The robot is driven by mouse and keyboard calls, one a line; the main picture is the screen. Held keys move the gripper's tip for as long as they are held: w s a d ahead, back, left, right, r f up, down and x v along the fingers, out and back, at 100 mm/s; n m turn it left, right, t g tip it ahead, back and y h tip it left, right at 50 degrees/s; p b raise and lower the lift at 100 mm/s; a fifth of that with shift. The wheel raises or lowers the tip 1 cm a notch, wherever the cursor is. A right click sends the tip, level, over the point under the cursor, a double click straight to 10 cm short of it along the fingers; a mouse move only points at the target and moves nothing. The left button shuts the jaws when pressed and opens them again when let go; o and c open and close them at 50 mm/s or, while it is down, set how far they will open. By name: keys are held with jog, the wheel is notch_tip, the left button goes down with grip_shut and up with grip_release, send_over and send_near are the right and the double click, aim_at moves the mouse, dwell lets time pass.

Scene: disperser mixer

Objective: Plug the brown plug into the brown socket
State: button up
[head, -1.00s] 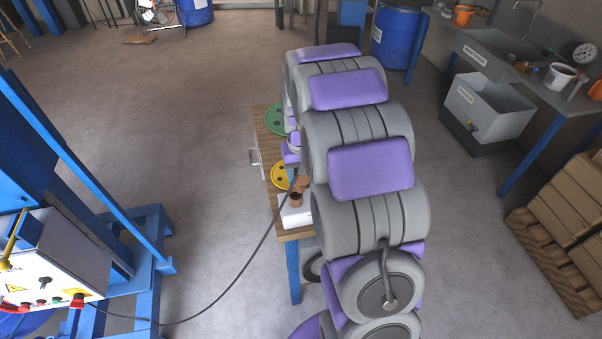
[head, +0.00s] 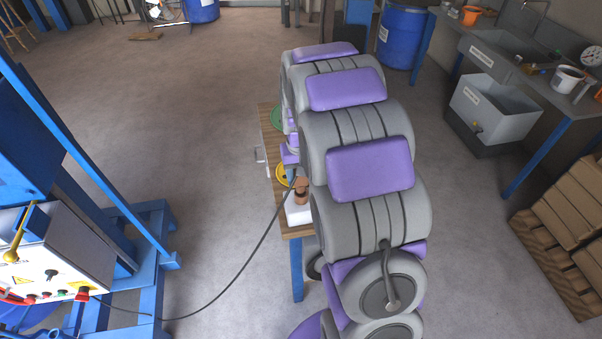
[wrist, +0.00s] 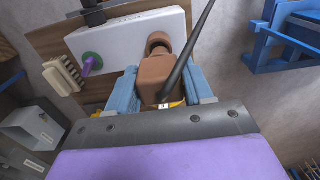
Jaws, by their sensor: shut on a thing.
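In the wrist view my gripper (wrist: 148,88) has its blue fingers shut on the brown plug (wrist: 152,76), with the dark cable running from it. Just beyond the plug is the brown socket (wrist: 158,42) on a white box (wrist: 110,43). The plug's front end is close to the socket; I cannot tell whether they touch. In the head view the plug (head: 299,183) shows just above the socket (head: 302,198), at the left edge of my arm. My gripper is mostly hidden there behind my arm.
The white box sits on a wooden table (head: 268,140) with green and yellow discs. The cable (head: 245,260) runs left to the blue machine's control box (head: 60,255).

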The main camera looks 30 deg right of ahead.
aim_at(300, 183)
jog(key=shift+f, duration=1.9)
jog(key=o, duration=1.2)
notch_tip(300, 183, up, 17)
jog(key=p, duration=0.2)
jog(key=shift+r, duration=0.1)
jog(key=s+a+n, duration=0.1)
jog(key=s+a, duration=0.3)
jog(key=s, duration=0.6)
jog(key=s+a+n+g, duration=0.1)
jog(key=s+a, duration=0.4)
jog(key=s, duration=0.6)
jog(key=s+a+n, duration=0.1)
jog(key=s+a, duration=0.3)
jog(key=s, duration=0.7)
jog(key=shift+a+g, duration=0.4)
